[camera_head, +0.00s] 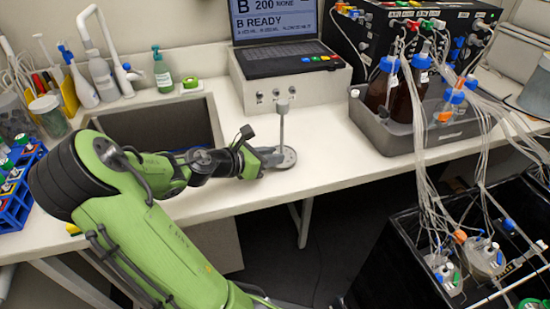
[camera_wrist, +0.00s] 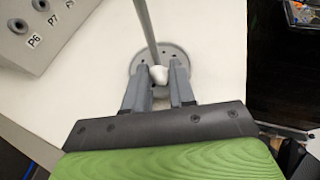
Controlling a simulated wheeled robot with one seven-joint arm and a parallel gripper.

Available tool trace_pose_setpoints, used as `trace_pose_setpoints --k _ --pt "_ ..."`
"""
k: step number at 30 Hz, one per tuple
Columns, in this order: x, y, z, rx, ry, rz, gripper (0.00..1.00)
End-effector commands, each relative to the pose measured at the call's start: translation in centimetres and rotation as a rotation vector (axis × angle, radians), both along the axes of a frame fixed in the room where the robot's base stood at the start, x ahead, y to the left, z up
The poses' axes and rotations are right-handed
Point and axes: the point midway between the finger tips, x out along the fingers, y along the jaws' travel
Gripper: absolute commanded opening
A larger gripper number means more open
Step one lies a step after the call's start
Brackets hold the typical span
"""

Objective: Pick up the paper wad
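The paper wad (camera_wrist: 158,75) is a small white lump, seen in the wrist view between my gripper's (camera_wrist: 160,78) two grey fingertips. It nearly fills the space between them, and I cannot tell whether both fingers press on it. The wad sits in front of the round grey base (camera_wrist: 178,55) of a rod stand. In the head view my gripper (camera_head: 270,156) is low at the counter's front edge, beside that stand (camera_head: 283,128). I cannot make out the wad in the head view.
The stand's upright rod (camera_wrist: 146,25) rises just beyond my fingertips. A control box (camera_head: 285,90) with a laptop stands behind it. A sink (camera_head: 165,125) is to the left, and a grey tray (camera_head: 435,128) with brown bottles to the right. White counter between is clear.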

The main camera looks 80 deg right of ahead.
Motion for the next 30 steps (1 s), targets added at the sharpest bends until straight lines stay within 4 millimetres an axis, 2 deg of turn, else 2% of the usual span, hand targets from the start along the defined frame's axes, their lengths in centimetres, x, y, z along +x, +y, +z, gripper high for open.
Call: trace_pose_setpoints --k 1,4,17,20,26,30 --pt "0.0 0.0 0.0 0.0 0.0 0.0 0.14" --pt "0.0 0.0 0.0 0.0 0.0 0.0 0.0" --pt "0.0 0.0 0.3 -0.001 -0.001 0.0 0.0" --pt "0.0 0.0 1.2 -0.001 -0.001 0.0 0.0" --pt "0.0 0.0 4.3 -0.001 -0.002 0.0 0.0" --pt "2.1 2.6 3.8 0.002 0.003 0.007 0.0"
